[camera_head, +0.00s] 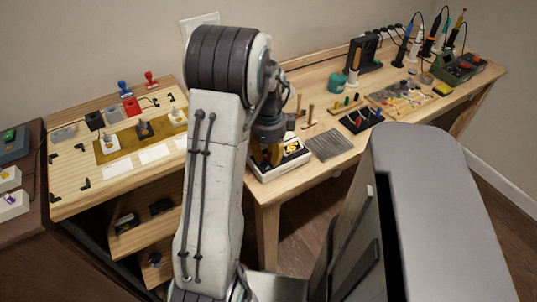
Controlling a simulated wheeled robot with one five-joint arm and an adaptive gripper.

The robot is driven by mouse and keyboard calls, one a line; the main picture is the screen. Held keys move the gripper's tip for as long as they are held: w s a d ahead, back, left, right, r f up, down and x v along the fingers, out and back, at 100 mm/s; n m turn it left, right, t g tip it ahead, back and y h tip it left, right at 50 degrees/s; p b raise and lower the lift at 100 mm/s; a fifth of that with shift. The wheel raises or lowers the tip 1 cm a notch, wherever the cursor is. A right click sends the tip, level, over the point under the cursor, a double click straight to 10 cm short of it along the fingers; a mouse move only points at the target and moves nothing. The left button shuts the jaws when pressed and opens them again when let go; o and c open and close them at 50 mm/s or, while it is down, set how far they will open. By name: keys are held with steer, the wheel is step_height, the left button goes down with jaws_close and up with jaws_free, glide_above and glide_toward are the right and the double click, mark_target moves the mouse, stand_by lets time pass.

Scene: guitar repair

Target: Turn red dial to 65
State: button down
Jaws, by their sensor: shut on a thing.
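My gripper (268,151) points down over a small white and black box (290,158) at the near left corner of the right workbench. The box has a yellow marking or display on its top, partly covered by the gripper and too small to read fully. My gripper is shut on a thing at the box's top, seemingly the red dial. The fingers and arm hide the dial, so its red colour and setting do not show.
A grey ridged mat (328,144) lies right of the box. Several tools, a green jar (338,83) and a black stand (362,54) are farther back. A left workbench (75,203) holds small boxes and two stamp-like items. Floor shows between the benches.

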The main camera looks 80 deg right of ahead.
mark_target(269, 156)
steer(key=m, duration=0.4)
steer(key=shift+a+f+m, duration=0.1)
steer(key=shift+m, duration=0.3)
stand_by(0.4)
steer(key=c, duration=1.2)
jaws_free()
steer(key=shift+c, duration=0.2)
step_height(269, 156, up, 12)
